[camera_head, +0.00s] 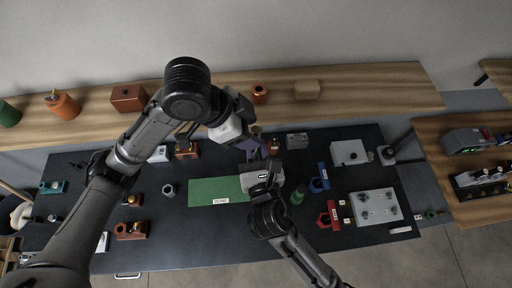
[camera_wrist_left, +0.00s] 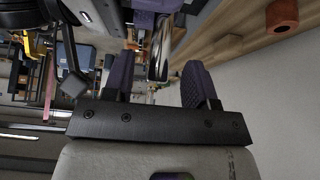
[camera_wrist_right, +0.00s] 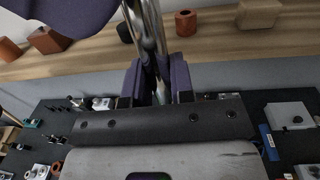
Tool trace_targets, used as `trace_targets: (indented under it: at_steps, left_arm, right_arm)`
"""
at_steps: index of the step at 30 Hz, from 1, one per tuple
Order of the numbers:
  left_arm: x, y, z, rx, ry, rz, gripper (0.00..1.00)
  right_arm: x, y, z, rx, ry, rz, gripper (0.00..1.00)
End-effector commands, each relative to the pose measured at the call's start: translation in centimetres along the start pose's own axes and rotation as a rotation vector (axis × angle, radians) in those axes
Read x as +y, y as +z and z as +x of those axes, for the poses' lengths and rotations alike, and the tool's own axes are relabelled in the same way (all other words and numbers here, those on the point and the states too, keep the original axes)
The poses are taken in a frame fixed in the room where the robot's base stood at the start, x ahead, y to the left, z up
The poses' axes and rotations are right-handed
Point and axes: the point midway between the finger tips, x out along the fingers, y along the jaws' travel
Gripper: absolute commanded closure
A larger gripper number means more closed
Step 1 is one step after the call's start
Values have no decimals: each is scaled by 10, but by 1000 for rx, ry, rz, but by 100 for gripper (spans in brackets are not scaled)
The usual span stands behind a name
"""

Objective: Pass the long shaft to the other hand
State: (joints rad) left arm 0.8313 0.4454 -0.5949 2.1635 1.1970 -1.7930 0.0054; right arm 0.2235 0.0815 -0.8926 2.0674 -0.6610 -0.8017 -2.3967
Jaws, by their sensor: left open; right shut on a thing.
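The long shaft is a shiny metal rod. In the right wrist view the long shaft (camera_wrist_right: 147,30) stands between the purple fingers of my right gripper (camera_wrist_right: 157,80), which is shut on it. In the left wrist view the shaft (camera_wrist_left: 160,50) shows between the spread purple fingers of my left gripper (camera_wrist_left: 160,78), which is open. I cannot tell whether a left finger touches it. In the head view my left gripper (camera_head: 250,142) is just above my right gripper (camera_head: 262,164), and the shaft is mostly hidden there.
The dark table below holds a green mat (camera_head: 215,191), a grey plate with knobs (camera_head: 376,207), a red block (camera_head: 328,215) and a blue block (camera_head: 319,178). A wooden shelf (camera_head: 375,88) runs behind, with an orange cylinder (camera_head: 260,94) close to the left gripper.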

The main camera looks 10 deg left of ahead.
Motion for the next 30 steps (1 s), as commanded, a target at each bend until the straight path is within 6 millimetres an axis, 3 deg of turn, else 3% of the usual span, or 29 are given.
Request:
trace_targets:
  at_steps: [9,17,23,30]
  left_arm:
    - [0,-1,-54,3,-4,2,48]
    - [0,0,-71,7,-2,-6,48]
    - [-8,18,-44,46,-18,-98,48]
    - [-20,75,25,105,-104,-336,48]
  right_arm:
    - [0,0,0,0,-1,0,100]
    - [0,0,0,0,-1,0,100]
    - [0,0,0,1,-1,0,100]
    - [0,0,0,1,-1,0,100]
